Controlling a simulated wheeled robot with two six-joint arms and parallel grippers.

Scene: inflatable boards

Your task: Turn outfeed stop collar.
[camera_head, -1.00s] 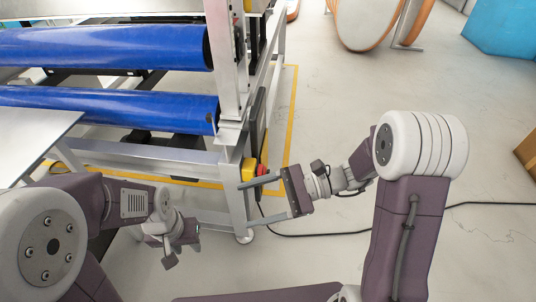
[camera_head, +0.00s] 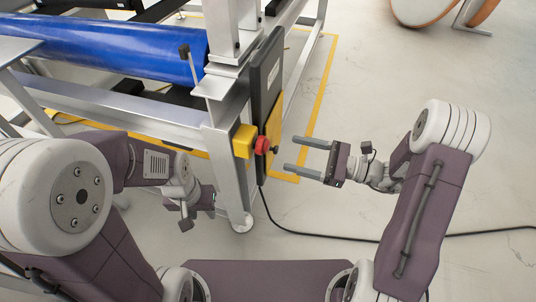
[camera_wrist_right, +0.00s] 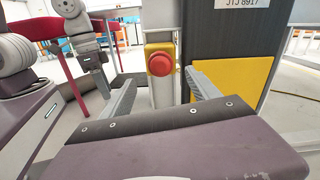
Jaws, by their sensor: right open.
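The outfeed stop is a red round knob (camera_head: 262,144) on a yellow box (camera_head: 244,142), fixed to the metal frame's corner post. In the right wrist view the red knob (camera_wrist_right: 161,63) faces the camera, just beyond and between the finger ends. My right gripper (camera_head: 292,154) is open and empty, right of the knob, its fingers pointing at it with a gap between. I cannot make out a separate collar on the knob. My left gripper (camera_head: 192,214) hangs low left of the post, away from the stop; its jaw opening is unclear.
A dark panel (camera_head: 266,75) stands close behind the knob, with a yellow plate (camera_head: 274,118) near it. A blue roller (camera_head: 120,47) lies in the frame at the left. A black cable (camera_head: 320,236) runs over the floor. Open floor lies to the right.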

